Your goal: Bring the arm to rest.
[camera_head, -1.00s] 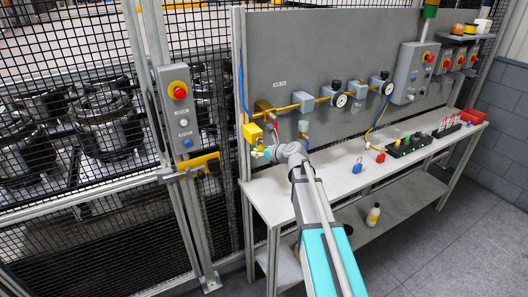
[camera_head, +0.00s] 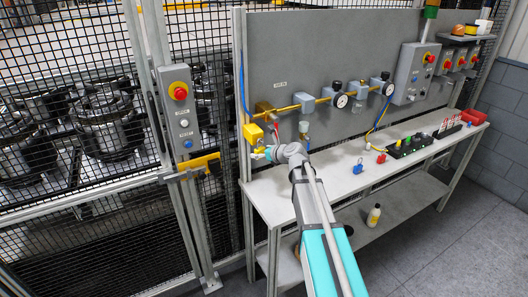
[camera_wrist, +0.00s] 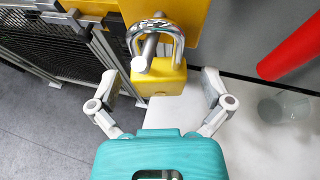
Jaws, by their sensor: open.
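My gripper (camera_wrist: 159,92) is open in the wrist view, its two fingers spread to either side of a yellow padlock. The padlock (camera_wrist: 158,78) has a silver shackle that passes around a grey pin in front of a yellow plate (camera_wrist: 190,12). I cannot tell whether the shackle is fully closed. The fingers look apart from the padlock. In the head view my arm reaches to the left end of the bench, and my gripper (camera_head: 258,153) is small there, just below the yellow box (camera_head: 253,133). The padlock cannot be made out clearly in the head view.
The bench (camera_head: 335,165) holds a blue padlock (camera_head: 358,167), a red one (camera_head: 381,157) and a black tray (camera_head: 409,147). A grey panel (camera_head: 300,50) with brass pipe and gauges stands behind. A mesh fence (camera_head: 75,220) and post with an emergency stop (camera_head: 179,91) stand left.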

